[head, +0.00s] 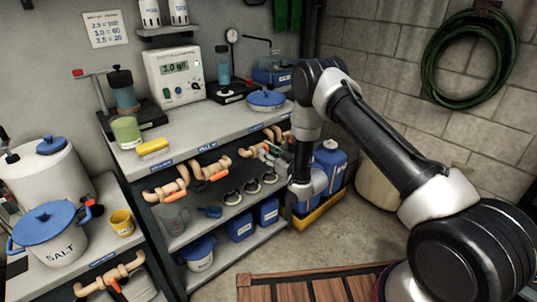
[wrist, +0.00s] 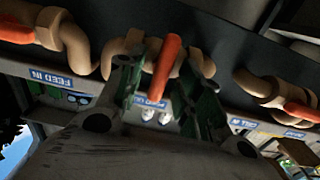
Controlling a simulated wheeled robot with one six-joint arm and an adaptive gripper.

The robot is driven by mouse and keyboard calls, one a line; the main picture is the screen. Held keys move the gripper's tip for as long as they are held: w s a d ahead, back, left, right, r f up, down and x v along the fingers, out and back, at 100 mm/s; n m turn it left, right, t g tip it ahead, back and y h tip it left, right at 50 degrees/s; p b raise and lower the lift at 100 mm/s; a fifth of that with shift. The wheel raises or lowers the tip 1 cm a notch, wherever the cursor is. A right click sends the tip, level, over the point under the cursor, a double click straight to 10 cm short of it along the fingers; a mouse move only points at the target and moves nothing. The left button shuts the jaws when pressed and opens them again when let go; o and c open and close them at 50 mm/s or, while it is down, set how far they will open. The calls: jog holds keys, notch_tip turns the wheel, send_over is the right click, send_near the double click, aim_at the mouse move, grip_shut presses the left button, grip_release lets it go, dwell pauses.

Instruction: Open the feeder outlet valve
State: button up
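In the wrist view an orange valve lever (wrist: 166,62) stands out from a tan pipe fitting (wrist: 122,46), between the two green fingers of my gripper (wrist: 163,85). The fingers are apart, with gaps visible beside the lever. I cannot tell if either finger touches it. A blue label (wrist: 150,102) below the lever is partly covered and hard to read. In the head view my gripper (head: 272,156) is at the bench's front edge, by the right-hand pipes; my arm hides part of that spot.
Another orange-handled valve (wrist: 22,32) sits left, near a "FEED IN" label (wrist: 50,76). A third (wrist: 298,112) sits right. In the head view, more pipe valves (head: 212,170) line the bench front. A blue jug (head: 330,160) stands right of the bench. Floor (head: 345,235) before it is partly clear.

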grip_shut()
jog(key=shift+n, duration=0.3)
jog(key=shift+s+a+f+n, duration=0.1)
jog(key=shift+f+n, duration=0.05)
jog(key=shift+n, duration=2.7)
jog(key=shift+s+a+f+n, duration=0.1)
jog(key=shift+n, duration=2.8)
jog(key=shift+s+a+f+n, duration=0.1)
jog(key=shift+f+n, duration=0.05)
jog(key=shift+n, duration=2.7)
